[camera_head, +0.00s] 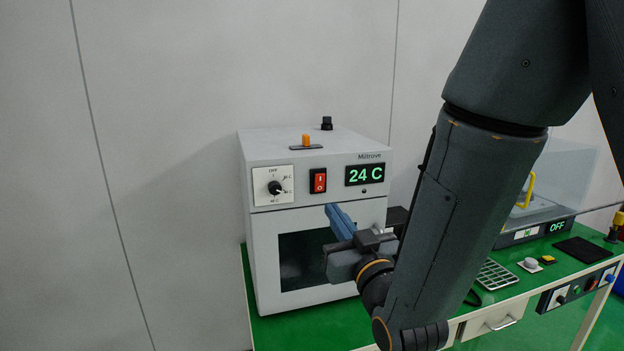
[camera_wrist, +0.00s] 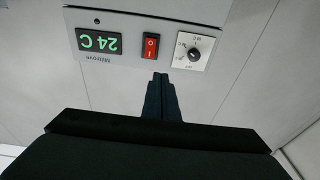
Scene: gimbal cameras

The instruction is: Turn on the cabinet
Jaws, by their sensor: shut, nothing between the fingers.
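The cabinet (camera_head: 350,215) is a white box with a dark window in its front door, standing on a green table. Its top panel has a black rotary knob (camera_head: 275,187) on a white dial plate, a red rocker switch (camera_head: 318,181) and a display (camera_head: 365,175) reading 24 C in green. My gripper (camera_head: 332,210) is shut and empty, in front of the door just below the switch. In the wrist view the panel appears upside down, with the red switch (camera_wrist: 151,46) just beyond my shut fingertips (camera_wrist: 160,77). Any gap between fingertips and panel is hard to judge.
An orange lever (camera_head: 306,140) and a black cap (camera_head: 326,123) stand on the cabinet top. On the right of the green table (camera_head: 515,285) are a clear-covered device with an OFF display (camera_head: 557,227), a wire rack (camera_head: 497,275) and a button box (camera_head: 577,288). Left of the cabinet is bare wall.

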